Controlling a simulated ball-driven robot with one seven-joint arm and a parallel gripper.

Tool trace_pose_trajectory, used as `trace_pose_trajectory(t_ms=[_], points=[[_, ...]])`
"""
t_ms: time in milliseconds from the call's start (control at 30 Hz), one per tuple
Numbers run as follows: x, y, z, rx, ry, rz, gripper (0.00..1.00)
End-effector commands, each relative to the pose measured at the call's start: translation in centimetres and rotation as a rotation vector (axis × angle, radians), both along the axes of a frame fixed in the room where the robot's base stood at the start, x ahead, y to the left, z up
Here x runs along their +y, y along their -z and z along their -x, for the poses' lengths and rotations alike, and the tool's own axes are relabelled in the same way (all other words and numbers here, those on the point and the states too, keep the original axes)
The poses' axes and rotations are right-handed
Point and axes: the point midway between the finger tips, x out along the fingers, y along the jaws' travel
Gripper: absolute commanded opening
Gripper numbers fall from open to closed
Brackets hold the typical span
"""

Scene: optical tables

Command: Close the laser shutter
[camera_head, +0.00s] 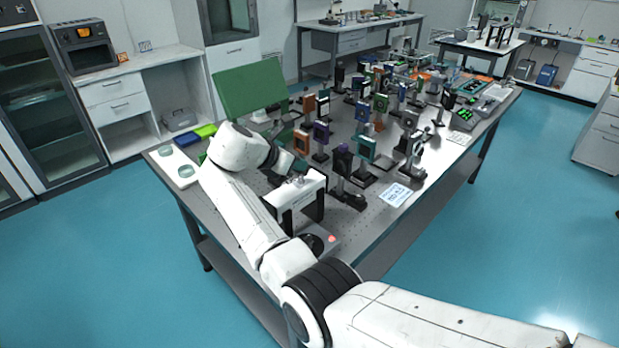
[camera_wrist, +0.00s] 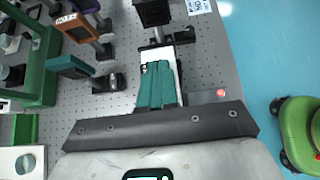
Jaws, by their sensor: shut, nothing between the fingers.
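A low grey box with a glowing red lamp sits at the table's near edge in the head view (camera_head: 331,239). The red lamp also shows in the wrist view (camera_wrist: 221,93), to the right of my fingers. I take this box to be the laser; its shutter cannot be told apart clearly. My gripper (camera_wrist: 155,70) is shut and empty, its teal fingers together above a pale strip on the table. In the head view my arm and hand hide part of the table around the box. Whether my fingers touch anything cannot be told.
A black post mount (camera_head: 345,190) stands just beyond my fingers. Several optics mounts crowd the table behind it. A green panel (camera_head: 250,90) stands at the back left. A printed label (camera_head: 396,194) lies near the front edge. Perforated tabletop (camera_wrist: 215,65) is bare beside my fingers.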

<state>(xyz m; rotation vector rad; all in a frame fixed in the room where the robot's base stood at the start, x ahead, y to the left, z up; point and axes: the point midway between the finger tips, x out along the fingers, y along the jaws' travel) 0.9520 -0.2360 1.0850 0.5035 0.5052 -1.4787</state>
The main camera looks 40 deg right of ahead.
Motion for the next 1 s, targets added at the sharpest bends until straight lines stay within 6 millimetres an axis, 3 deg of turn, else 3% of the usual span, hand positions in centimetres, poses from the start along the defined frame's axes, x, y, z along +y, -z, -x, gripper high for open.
trace_pose_trajectory(t_ms=[167,1000], points=[[0.2,0.5,0.3,0.008,-0.002,0.009,0.0],[0.2,-1.1,0.3,0.007,-0.003,0.01,0.0]])
